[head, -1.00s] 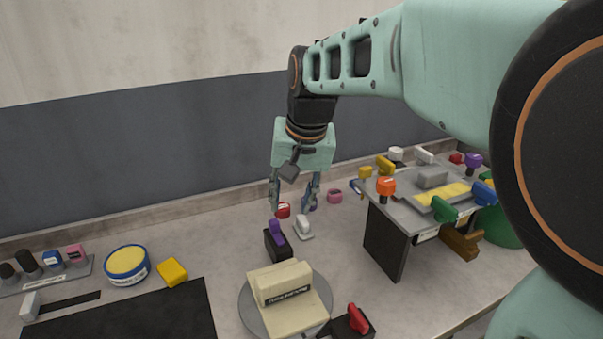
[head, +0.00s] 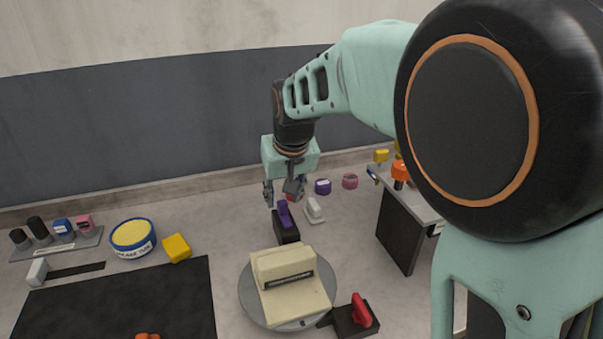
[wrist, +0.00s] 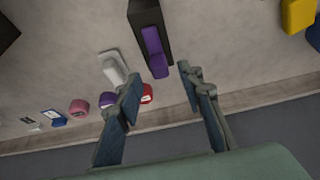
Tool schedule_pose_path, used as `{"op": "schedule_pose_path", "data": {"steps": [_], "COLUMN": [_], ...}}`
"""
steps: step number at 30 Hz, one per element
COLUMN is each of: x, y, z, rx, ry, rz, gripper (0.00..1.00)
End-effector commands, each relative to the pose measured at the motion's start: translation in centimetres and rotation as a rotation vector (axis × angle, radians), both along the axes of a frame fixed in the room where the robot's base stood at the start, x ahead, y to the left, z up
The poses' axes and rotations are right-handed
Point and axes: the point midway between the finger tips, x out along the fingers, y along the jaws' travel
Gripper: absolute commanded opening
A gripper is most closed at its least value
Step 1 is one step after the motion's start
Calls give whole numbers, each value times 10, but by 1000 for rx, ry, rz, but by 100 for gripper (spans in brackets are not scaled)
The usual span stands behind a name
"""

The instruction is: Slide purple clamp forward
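The purple clamp (head: 285,213) is a purple handle on a black block (head: 288,233), standing on the table behind the round turntable. In the wrist view the purple clamp (wrist: 154,50) shows on its black block (wrist: 147,18), at the top centre. My gripper (head: 283,203) is at the far end of the clamp, pointing down. In the wrist view my gripper (wrist: 158,82) has its fingers spread, with the clamp's near end in line with the gap. Nothing is held between the fingers. I cannot tell whether a finger touches the clamp.
A white clamp (head: 314,210) stands just right of the purple one. A red piece (wrist: 147,94) lies close to one finger. The turntable (head: 253,304) carries a beige block. A yellow block (head: 177,248) is at left and a raised grey table (head: 409,202) at right.

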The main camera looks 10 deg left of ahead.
Motion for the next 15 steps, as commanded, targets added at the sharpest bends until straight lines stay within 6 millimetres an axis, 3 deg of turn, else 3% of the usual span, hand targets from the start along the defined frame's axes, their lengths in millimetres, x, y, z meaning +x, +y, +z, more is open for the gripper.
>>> {"op": "schedule_pose_path", "data": {"steps": [6, 15], "x": [9, 11], "y": [4, 5], "z": [-25, -29], "rx": [0, 1], "ry": [1, -1], "rz": [-1, -1], "gripper": [35, 35]}}
